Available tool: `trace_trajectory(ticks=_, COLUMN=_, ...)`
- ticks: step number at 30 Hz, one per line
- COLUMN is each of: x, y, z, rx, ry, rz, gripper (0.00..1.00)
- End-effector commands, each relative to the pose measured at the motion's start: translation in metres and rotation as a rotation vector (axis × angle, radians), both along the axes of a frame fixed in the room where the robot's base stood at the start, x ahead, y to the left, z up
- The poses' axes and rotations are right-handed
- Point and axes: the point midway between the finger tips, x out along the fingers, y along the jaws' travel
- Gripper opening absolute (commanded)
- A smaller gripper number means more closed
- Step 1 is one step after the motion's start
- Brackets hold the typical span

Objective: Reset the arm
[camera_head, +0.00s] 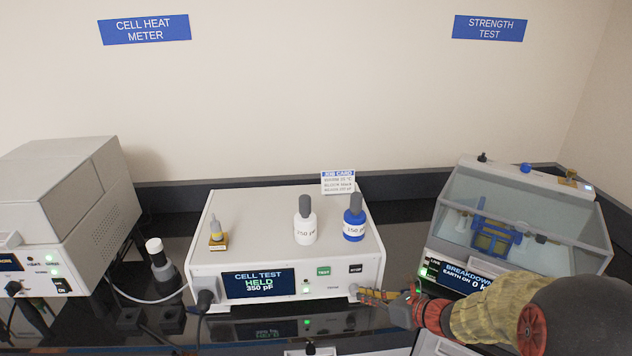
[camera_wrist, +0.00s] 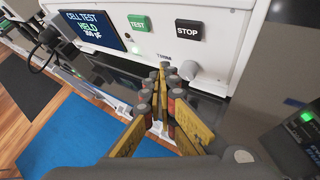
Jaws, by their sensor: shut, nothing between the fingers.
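My gripper (camera_head: 364,294) is shut and empty, with its yellow-tipped fingers together near the lower right front of the white cell test box (camera_head: 285,225). In the wrist view the closed fingertips (camera_wrist: 165,72) point at the box's front, below the green TEST button (camera_wrist: 139,24) and the black STOP button (camera_wrist: 188,29). I cannot tell whether the tips touch the box. Its screen (camera_head: 258,283) reads CELL TEST, HELD, 350 pF. My arm comes in from the lower right.
On the box stand a white bottle (camera_head: 305,222), a blue bottle (camera_head: 354,219) and a small brass-based part (camera_head: 217,235). A clear-lidded breakdown tester (camera_head: 520,215) is at the right, close to my arm. A grey heat meter (camera_head: 65,200) is at the left.

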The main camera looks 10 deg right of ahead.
Motion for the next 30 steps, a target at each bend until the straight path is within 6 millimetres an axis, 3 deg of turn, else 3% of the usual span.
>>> trace_trajectory(ticks=3, x=-0.004, y=0.002, z=-0.003, rx=-0.064, ry=-0.037, rz=0.057, gripper=0.00)
trace_trajectory(ticks=5, x=-0.018, y=0.010, z=-0.013, rx=-0.132, ry=-0.052, rz=0.145, gripper=0.00)
trace_trajectory(ticks=8, x=-0.050, y=0.023, z=-0.027, rx=-0.258, ry=-0.080, rz=0.331, gripper=0.00)
trace_trajectory(ticks=13, x=-0.110, y=0.039, z=-0.020, rx=-0.522, ry=-0.198, rz=0.720, gripper=0.00)
trace_trajectory(ticks=17, x=-0.160, y=0.042, z=-0.003, rx=-0.755, ry=-0.321, rz=1.070, gripper=0.00)
trace_trajectory(ticks=21, x=-0.208, y=0.032, z=0.020, rx=-1.020, ry=-0.450, rz=1.442, gripper=0.00)
trace_trajectory(ticks=27, x=-0.256, y=-0.001, z=0.067, rx=-1.422, ry=-0.581, rz=1.907, gripper=0.00)
trace_trajectory(ticks=30, x=-0.270, y=-0.013, z=0.096, rx=-1.620, ry=-0.608, rz=2.042, gripper=0.00)
